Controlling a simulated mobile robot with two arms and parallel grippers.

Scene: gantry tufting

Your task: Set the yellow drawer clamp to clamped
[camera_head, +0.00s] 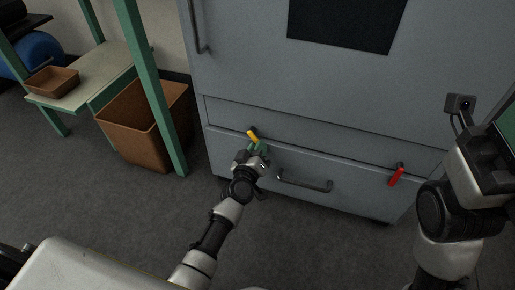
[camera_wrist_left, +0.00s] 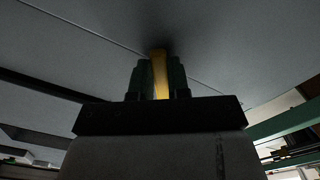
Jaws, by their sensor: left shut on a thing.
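The yellow drawer clamp (camera_head: 252,137) is a short lever on the left of the grey cabinet's lower front, near the seam above the bottom drawer (camera_head: 325,165). In the head view it tilts up and to the left. My left gripper (camera_head: 258,148) is shut on it from below. In the left wrist view the yellow clamp (camera_wrist_left: 160,72) stands between the two green-grey fingers of the left gripper (camera_wrist_left: 159,82). Its lower part is hidden by the fingers and gripper body. My right arm is at the right edge; whether its gripper is open does not show.
A red clamp (camera_head: 396,176) sits at the right of the same drawer, and a drawer handle (camera_head: 305,182) lies between the clamps. A brown bin (camera_head: 140,135) and a green-framed bench (camera_head: 90,75) stand at left. The floor before the cabinet is clear.

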